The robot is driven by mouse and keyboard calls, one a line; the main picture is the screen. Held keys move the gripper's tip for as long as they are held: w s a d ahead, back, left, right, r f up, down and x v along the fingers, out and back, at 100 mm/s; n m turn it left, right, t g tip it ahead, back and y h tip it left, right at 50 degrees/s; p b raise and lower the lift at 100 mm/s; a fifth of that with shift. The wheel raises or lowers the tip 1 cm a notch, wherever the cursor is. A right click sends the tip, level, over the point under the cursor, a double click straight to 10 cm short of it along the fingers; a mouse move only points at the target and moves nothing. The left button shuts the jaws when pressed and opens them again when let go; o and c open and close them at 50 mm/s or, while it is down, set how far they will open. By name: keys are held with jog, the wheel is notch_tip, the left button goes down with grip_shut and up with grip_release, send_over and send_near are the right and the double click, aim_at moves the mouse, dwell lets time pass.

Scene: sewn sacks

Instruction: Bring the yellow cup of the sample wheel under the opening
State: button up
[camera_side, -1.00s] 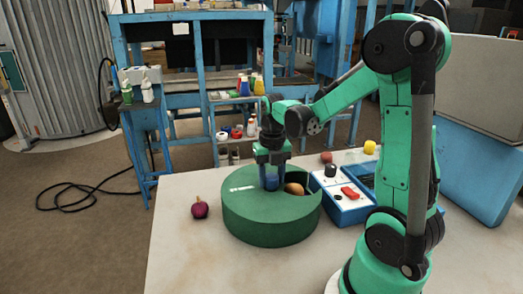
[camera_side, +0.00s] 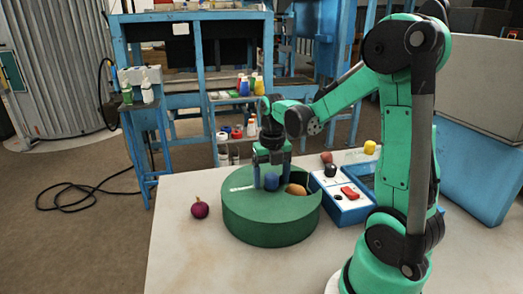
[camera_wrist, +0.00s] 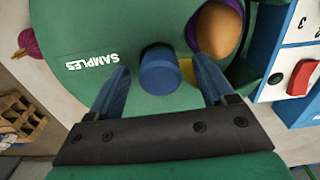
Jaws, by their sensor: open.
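The sample wheel (camera_side: 262,222) is a green drum on the table, marked SAMPLES on top. A blue knob (camera_side: 271,182) stands at its middle; it also shows in the wrist view (camera_wrist: 160,70). The opening is right of the knob. In it a brown, rounded item (camera_wrist: 219,33) sits inside a purple rim (camera_wrist: 192,32). A yellow sliver (camera_wrist: 187,70), perhaps the yellow cup's edge, shows between the knob and the right finger; the rest is hidden. My gripper (camera_wrist: 160,84) is open, one finger on each side of the knob, with visible gaps.
A blue box with a white panel, black knob and red switch (camera_side: 350,192) stands close to the wheel's right. A dark red onion-like item (camera_side: 200,209) lies left of the wheel. A reddish item (camera_side: 327,157) and a yellow item (camera_side: 370,147) lie behind. The table's front left is clear.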

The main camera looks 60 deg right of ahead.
jog(key=shift+r, duration=2.8)
jog(key=m, duration=1.4)
jog(key=shift+f+m, duration=0.1)
jog(key=shift+m, duration=0.3)
jog(key=shift+f, duration=2.8)
